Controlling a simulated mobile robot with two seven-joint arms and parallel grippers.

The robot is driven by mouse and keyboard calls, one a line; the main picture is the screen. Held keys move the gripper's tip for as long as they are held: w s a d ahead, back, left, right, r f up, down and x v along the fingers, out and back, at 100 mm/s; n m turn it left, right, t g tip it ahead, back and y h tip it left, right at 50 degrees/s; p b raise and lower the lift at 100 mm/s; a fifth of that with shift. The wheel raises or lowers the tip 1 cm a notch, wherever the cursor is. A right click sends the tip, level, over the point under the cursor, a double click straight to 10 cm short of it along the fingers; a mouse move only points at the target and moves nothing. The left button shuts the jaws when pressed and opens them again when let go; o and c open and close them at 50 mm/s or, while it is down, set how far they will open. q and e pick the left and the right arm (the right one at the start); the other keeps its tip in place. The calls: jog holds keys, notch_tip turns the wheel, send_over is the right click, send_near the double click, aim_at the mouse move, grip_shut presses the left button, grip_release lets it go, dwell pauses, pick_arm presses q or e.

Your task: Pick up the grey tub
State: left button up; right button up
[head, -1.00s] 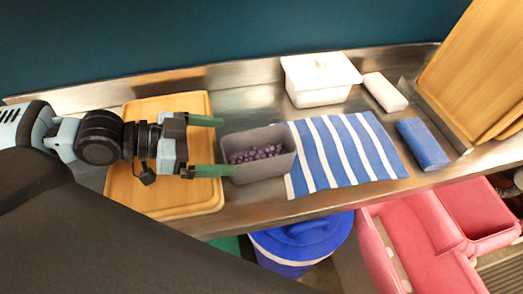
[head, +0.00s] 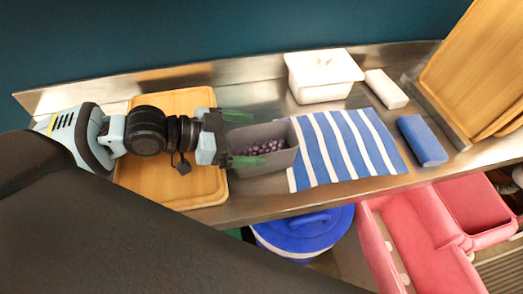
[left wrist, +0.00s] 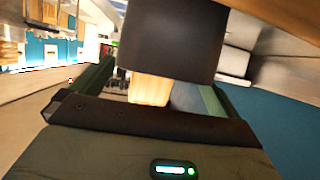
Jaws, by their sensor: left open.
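The grey tub (head: 280,162) stands on the metal counter, between the wooden board and the striped cloth, with dark purple beans (head: 263,147) inside. My left gripper (head: 257,139) is open at the tub's left end. In the head view one green finger shows beyond the tub's far left corner and the other overlaps the tub's near left part. In the left wrist view the tub (left wrist: 172,42) shows as a dark wall between the two spread fingers (left wrist: 150,85). I cannot tell whether either finger touches it. My right gripper is not in view.
The wooden board (head: 180,190) lies under my left arm. A blue-and-white striped cloth (head: 345,150) lies right of the tub. A white lidded box (head: 322,78), a white block (head: 386,88) and a blue block (head: 422,140) stand farther right. A blue lidded bin (head: 300,235) is below the counter edge.

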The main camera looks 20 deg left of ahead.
pick_arm(q)
jog(key=shift+x, duration=1.1)
jog(key=c, duration=1.1)
jog(key=shift+r, duration=0.15)
